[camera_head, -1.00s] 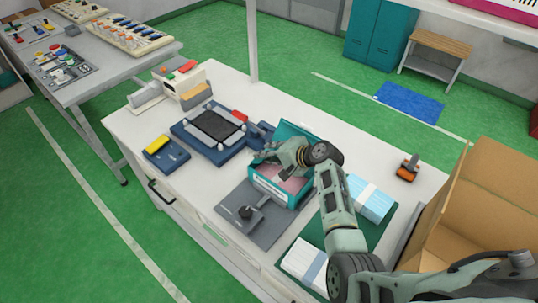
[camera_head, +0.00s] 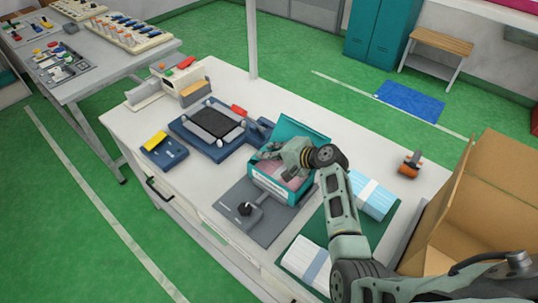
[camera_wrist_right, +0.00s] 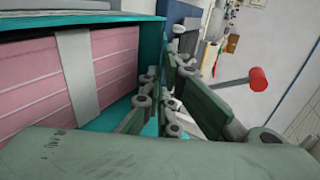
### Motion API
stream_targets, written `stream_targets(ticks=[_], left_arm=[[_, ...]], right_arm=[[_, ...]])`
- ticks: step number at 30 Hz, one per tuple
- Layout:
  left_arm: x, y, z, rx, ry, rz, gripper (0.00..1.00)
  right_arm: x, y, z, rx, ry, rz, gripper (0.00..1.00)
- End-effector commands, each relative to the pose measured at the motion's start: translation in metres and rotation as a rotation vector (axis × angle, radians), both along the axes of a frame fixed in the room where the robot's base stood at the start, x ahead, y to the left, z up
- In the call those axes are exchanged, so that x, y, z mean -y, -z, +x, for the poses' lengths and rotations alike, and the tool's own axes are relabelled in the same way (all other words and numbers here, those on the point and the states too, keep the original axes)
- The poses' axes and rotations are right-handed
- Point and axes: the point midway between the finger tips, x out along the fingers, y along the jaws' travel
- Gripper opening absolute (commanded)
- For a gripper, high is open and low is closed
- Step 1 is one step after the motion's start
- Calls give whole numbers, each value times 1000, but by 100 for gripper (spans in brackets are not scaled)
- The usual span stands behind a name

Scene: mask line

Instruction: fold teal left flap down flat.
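The open teal box (camera_head: 262,187) stands on the grey plate near the middle of the bench, with pink masks (camera_head: 292,181) inside. A teal flap (camera_head: 303,133) stands up along its back side. My right gripper (camera_head: 265,152) is low over the box's left side. The left flap is largely hidden by the gripper. My left gripper is out of view.
A blue fixture (camera_head: 207,127) with a black pad is left of the box. A black knob (camera_head: 244,209) stands on the grey plate in front. An open cardboard carton (camera_head: 490,195) is at far right.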

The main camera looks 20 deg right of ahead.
Motion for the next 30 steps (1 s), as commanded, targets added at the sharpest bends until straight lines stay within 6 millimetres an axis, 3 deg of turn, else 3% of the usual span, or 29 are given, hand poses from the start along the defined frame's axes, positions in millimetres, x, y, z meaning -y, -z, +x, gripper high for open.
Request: stream_targets(ticks=[11,18,30], left_arm=[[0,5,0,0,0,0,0],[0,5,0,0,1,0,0],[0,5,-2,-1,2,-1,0]], right_arm=[[1,1,-1,18,1,11,0],[1,1,-1,18,1,11,21],[4,-1,-5,18,1,11,21]])
